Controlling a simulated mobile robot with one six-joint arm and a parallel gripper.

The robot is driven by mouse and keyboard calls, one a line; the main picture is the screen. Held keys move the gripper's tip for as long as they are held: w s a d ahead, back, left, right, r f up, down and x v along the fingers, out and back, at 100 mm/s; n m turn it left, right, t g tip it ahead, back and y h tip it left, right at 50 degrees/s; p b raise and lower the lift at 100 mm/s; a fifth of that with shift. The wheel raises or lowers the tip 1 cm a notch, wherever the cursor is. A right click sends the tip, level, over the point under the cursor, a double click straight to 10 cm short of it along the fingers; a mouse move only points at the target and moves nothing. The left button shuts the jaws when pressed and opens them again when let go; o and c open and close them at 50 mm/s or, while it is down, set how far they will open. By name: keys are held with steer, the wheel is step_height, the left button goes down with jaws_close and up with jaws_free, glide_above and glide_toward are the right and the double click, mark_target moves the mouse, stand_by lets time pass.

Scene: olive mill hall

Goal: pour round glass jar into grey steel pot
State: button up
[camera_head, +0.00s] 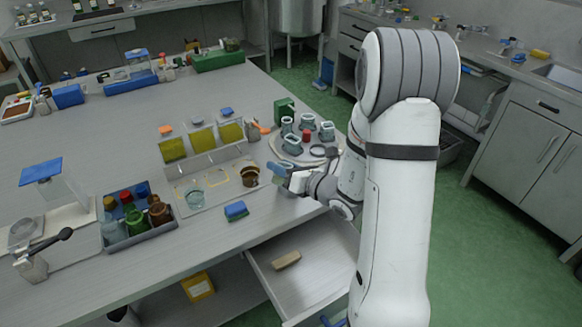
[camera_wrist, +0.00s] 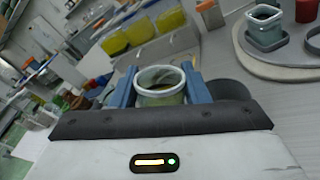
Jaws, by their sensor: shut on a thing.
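My gripper (camera_head: 284,176) is shut on the round glass jar, above the near right part of the bench. In the wrist view the blue fingers of my gripper (camera_wrist: 161,88) stand on both sides of the jar (camera_wrist: 160,98). The jar has a pale round rim and something yellow-olive inside. My gripper largely hides it in the head view. A dark grey round vessel (camera_wrist: 229,90), perhaps the grey steel pot, stands just right of the right finger in the wrist view, partly hidden. I cannot tell whether it is the pot.
A round board (camera_head: 284,152) with several small glass jars and a red piece lies behind my gripper. A tray (camera_head: 150,235) with coloured bottles stands left, and a blue block (camera_head: 236,211) lies nearer. Yellow-filled containers (camera_head: 202,139) stand in a row. An open drawer (camera_head: 310,270) juts out below.

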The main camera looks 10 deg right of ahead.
steer(key=w+d+r+m+p, duration=0.1)
steer(key=p, duration=0.2)
steer(key=shift+w+d+f+m+g, duration=0.1)
steer(key=shift+w+f+m+g, duration=0.1)
steer(key=shift+f+m+g, duration=0.15)
steer(key=shift+r, duration=0.15)
steer(key=shift+w+d+r+m+g+p, duration=0.2)
steer(key=shift+m+p, duration=0.65)
steer(key=shift+p, duration=1.05)
steer(key=shift+w+d+f+m+g+y+p, duration=0.1)
steer(key=shift+f+m+g+y+p, duration=0.2)
steer(key=shift+f+m+p, duration=0.45)
steer(key=shift+w+r+m+g+p, duration=0.1)
steer(key=shift+r+m+g+p, duration=0.3)
steer(key=shift+p, duration=1)
steer(key=shift+w+d+f+m+y+p, duration=0.15)
steer(key=shift+f+m+y+p, duration=0.15)
steer(key=shift+f+m+p, duration=0.45)
stand_by(1.1)
steer(key=shift+m+g+p, duration=0.25)
steer(key=shift+m+p, duration=0.25)
stand_by(0.8)
